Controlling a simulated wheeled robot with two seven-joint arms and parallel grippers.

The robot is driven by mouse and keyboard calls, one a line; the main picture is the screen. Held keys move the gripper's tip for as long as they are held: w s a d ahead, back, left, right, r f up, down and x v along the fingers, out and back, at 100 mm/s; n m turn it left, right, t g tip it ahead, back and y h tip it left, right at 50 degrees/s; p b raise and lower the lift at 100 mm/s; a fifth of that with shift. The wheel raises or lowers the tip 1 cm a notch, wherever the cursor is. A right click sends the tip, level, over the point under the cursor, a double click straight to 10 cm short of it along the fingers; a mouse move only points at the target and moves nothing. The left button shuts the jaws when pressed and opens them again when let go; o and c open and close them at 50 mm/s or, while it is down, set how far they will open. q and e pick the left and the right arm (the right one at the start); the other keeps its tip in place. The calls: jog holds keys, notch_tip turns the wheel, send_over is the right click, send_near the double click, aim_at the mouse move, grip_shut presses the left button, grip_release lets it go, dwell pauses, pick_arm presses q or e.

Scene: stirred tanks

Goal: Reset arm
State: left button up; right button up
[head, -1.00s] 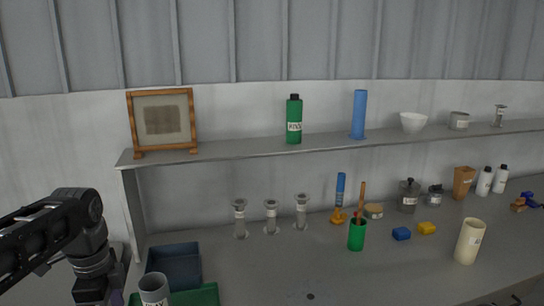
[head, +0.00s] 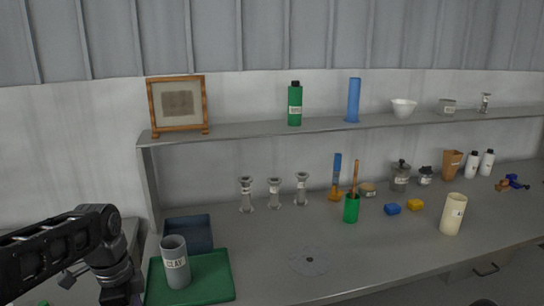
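My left arm comes in from the left edge of the head view, its wrist bent downward at the lower left. The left gripper's fingers are cut off by the bottom edge, so their opening does not show. My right gripper is out of the picture. To the right of my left wrist, a grey labelled cup (head: 175,262) stands upright on a green tray (head: 218,283).
A dark blue-grey bin (head: 201,232) sits behind the tray. A round grey disc (head: 308,261) lies on the bench. A green cup (head: 351,209) and a cream beaker (head: 453,215) stand further right. A shelf (head: 240,135) runs above. The front middle of the bench is mostly clear.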

pick_arm(q)
jog(key=s+d+f+n+h, duration=0.1)
jog(key=d+f+n+h, duration=0.15)
jog(key=d+f, duration=0.75)
jog(key=d+f+n+h, duration=0.1)
jog(key=d+f+n, duration=0.4)
jog(key=f, duration=0.9)
jog(key=s+d+f+n, duration=0.4)
jog(key=s+d+f, duration=0.1)
jog(key=s+f, duration=0.2)
jog(key=s+d+f+n, duration=0.3)
jog(key=s+d+f, duration=0.2)
jog(key=s, duration=0.3)
jog(key=shift+s+f+n, duration=0.35)
jog(key=shift+s+f, duration=0.05)
jog(key=shift+f, duration=0.5)
